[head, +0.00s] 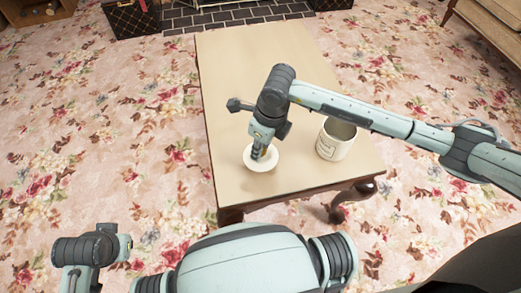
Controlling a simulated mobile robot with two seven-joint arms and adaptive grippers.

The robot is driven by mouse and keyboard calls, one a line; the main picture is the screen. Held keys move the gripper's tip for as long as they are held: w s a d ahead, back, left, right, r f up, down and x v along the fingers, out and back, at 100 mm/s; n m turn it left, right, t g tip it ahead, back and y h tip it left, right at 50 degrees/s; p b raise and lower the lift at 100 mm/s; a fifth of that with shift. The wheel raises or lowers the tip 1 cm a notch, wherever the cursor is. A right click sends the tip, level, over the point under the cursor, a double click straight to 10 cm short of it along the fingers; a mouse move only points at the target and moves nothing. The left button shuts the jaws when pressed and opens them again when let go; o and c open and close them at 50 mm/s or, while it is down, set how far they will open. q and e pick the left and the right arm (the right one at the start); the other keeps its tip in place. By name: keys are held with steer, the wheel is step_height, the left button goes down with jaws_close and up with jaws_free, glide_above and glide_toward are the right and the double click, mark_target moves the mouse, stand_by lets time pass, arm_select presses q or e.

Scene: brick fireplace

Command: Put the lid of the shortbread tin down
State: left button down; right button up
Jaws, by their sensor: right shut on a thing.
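My right gripper (261,152) points down over the near left part of the wooden table and is shut on the lid (261,167). The lid is a round, cream-white disc, lying about level. The fingers hide its middle, and I cannot tell whether it touches the tabletop or hangs just above it. The shortbread tin (334,148) is a cream cylinder with a label on its side. It stands upright and open at the top, to the right of the lid and apart from it. Part of my left arm shows at the lower left, but its gripper is not in view.
The table (235,65) is bare at its far end and left side. Its near edge is just below the lid. A brick hearth (215,16) and dark boxes (131,19) lie beyond it. Wooden furniture (490,25) is at the upper right. Floral carpet surrounds the table.

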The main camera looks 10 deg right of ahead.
steer(key=shift+f, duration=0.85)
arm_select(q)
steer(key=shift+f, duration=0.1)
steer(key=shift+s+f, duration=0.1)
arm_select(e)
steer(key=shift+f, duration=0.15)
steer(key=o, duration=1)
arm_select(q)
steer(key=shift+r, duration=0.45)
